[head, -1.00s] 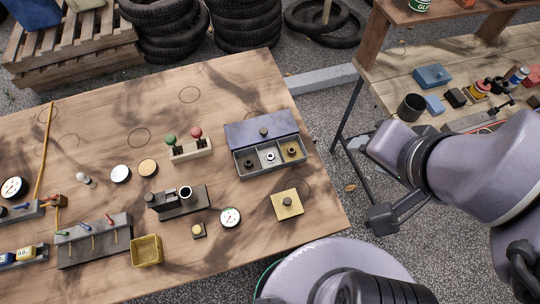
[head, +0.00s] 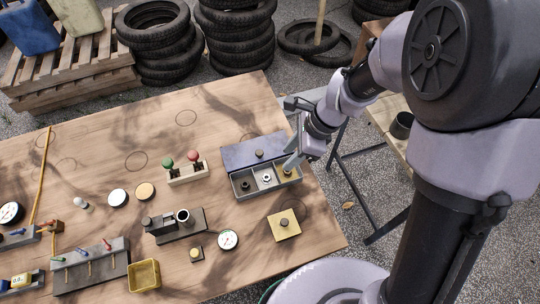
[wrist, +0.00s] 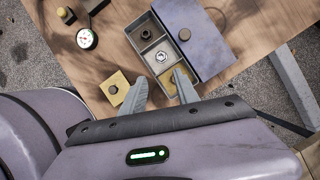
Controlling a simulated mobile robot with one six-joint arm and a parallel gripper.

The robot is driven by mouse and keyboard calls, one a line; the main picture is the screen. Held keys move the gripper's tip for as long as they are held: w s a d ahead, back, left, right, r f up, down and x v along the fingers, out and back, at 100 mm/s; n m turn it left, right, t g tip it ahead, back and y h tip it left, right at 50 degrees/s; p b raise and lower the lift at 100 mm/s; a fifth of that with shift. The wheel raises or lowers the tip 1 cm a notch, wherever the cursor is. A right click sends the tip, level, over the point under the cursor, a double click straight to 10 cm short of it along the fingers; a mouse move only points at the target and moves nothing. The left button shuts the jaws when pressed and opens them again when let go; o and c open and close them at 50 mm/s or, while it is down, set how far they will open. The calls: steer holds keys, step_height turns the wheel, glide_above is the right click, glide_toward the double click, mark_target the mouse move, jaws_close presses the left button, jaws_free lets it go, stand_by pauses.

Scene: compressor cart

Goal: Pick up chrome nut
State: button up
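The chrome nut (head: 267,178) lies in the middle compartment of a grey three-compartment box (head: 241,195). The wrist view also shows the nut (wrist: 161,56), just ahead of my fingertips and clear of them. A dark nut (head: 245,186) sits in the left compartment. The right compartment holds a brass-coloured piece, partly hidden by my gripper in the head view. My gripper (wrist: 161,74) is open and empty, with its fingers spread above the right-hand end of the box. In the head view my gripper (head: 291,163) comes in from the right.
The box's purple lid (head: 240,157) with a knob lies along its back side. A yellow plate with a knob (head: 284,229) is in front. A stand with green and red knobs (head: 187,174) is to the left. A gauge (head: 228,240) lies front left. Bare wood lies behind the box.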

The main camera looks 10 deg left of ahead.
steer(key=b, duration=0.3)
glide_toward(267, 177)
steer(key=x, duration=0.2)
steer(key=shift+s+d+f, duration=0.15)
steer(key=shift+f, duration=0.15)
steer(key=b+x, duration=0.3)
steer(key=x, duration=0.3)
steer(key=shift+a, duration=0.25)
steer(key=shift+r, duration=0.2)
jaws_close()
